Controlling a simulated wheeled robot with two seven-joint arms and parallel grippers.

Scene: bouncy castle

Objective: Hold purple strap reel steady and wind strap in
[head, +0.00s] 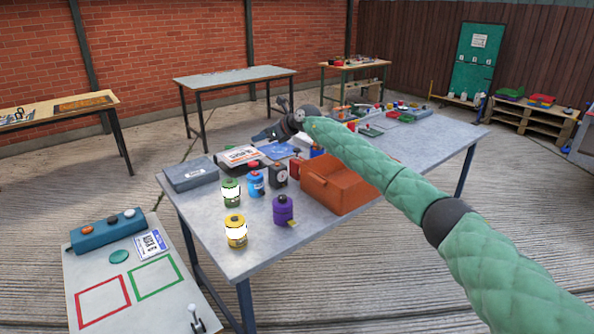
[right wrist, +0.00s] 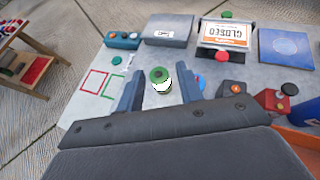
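The purple strap reel (head: 283,210) stands upright on the near part of the long grey table (head: 245,250), with a short yellowish tab at its lower right. My right gripper (right wrist: 160,82) is open; its two blue fingers are spread wide, with nothing held. In the head view it is above the table, behind the purple reel and apart from it. In the right wrist view a green-topped canister (right wrist: 162,76) shows between the fingers, lower down on the table. The purple reel is not visible in that view. My left gripper is out of view.
Close around the reel stand a yellow canister (head: 236,231), a blue canister (head: 256,184), a dark boxy device (head: 279,175) and an orange case (head: 340,183). A grey box (head: 190,174) lies behind. A side table with marked squares (head: 104,302) is at left. Table room in front of the reel is clear.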

